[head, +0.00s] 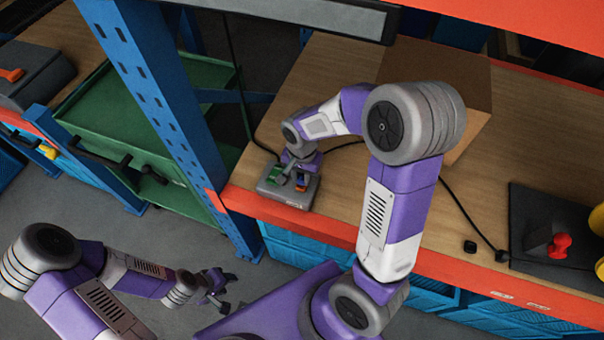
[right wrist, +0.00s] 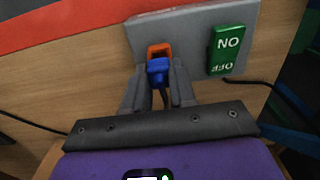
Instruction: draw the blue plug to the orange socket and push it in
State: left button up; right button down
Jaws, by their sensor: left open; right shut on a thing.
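The blue plug (right wrist: 158,73) is between the fingers of my right gripper (right wrist: 160,88) in the right wrist view. The gripper is shut on it. The orange socket (right wrist: 159,49) is on a grey box (right wrist: 190,50) directly past the plug. The plug overlaps the socket's lower edge; I cannot tell how far in it sits. In the head view my right gripper (head: 298,178) is over the grey box (head: 302,198) at the bench's front edge and hides most of the plug. My left gripper (head: 217,292) is open and empty, low over the floor.
A cardboard box (head: 455,85) stands behind my right arm. A blue post (head: 165,100) rises left of the bench. A black pad with a red knob (head: 561,243) lies far right.

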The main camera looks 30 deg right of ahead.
jog(key=shift+f, duration=0.15)
dwell(0.8)
jog(key=shift+f+b, duration=0.75)
jog(key=shift+f, duration=0.05)
jog(key=shift+c, duration=1.8)
grip_release()
jog(key=shift+r, duration=0.15)
notch_tip(320, 180, up, 9)
jog(key=p, duration=0.7)
jog(key=shift+f, duration=0.3)
